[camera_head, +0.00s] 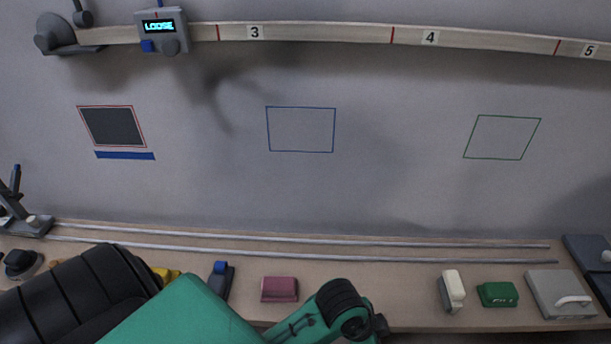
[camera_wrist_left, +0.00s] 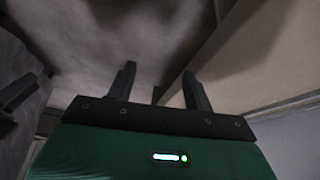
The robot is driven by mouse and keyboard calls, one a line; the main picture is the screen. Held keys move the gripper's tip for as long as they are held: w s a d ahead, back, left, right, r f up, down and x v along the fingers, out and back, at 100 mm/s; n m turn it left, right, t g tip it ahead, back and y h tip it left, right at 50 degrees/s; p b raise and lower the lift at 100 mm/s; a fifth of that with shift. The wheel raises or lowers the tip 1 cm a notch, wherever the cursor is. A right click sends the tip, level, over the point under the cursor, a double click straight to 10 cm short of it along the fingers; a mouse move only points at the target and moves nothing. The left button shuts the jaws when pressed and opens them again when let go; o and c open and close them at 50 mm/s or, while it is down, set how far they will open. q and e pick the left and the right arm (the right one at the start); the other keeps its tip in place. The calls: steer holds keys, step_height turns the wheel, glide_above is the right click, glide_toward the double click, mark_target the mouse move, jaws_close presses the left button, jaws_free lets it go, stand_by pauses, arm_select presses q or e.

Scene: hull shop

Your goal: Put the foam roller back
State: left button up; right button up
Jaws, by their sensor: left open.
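I cannot pick out a foam roller for certain. A cream-white piece (camera_head: 452,290) stands on the wooden ledge right of centre in the head view, but I cannot tell whether it is the roller. My left arm reaches across the bottom of the head view, in front of part of the ledge. In the left wrist view my left gripper (camera_wrist_left: 157,75) has its two fingers apart with nothing between them. A pale surface is beyond the fingers, with a light beam-like edge on the right. My right gripper does not show in the head view.
The ledge (camera_head: 400,310) holds a blue-and-grey tool (camera_head: 219,281), a pink block (camera_head: 279,289), a green box (camera_head: 497,294) and a grey handled block (camera_head: 561,295). Two thin rods run along it. A numbered rail (camera_head: 330,34) crosses above, carrying a display reading LOOSE (camera_head: 161,28). Outlined panels mark the grey wall.

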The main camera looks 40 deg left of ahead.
arm_select(q)
steer(key=s+a+n+y, duration=0.3)
steer(key=s+a+n, duration=0.4)
steer(key=s+a, duration=0.3)
steer(key=a+f, duration=0.1)
steer(key=a, duration=0.1)
steer(key=shift+s+a+n+t+y, duration=0.2)
steer(key=shift+a+n+t+y, duration=0.1)
steer(key=shift+a+n+t, duration=0.1)
steer(key=shift+s+d, duration=0.1)
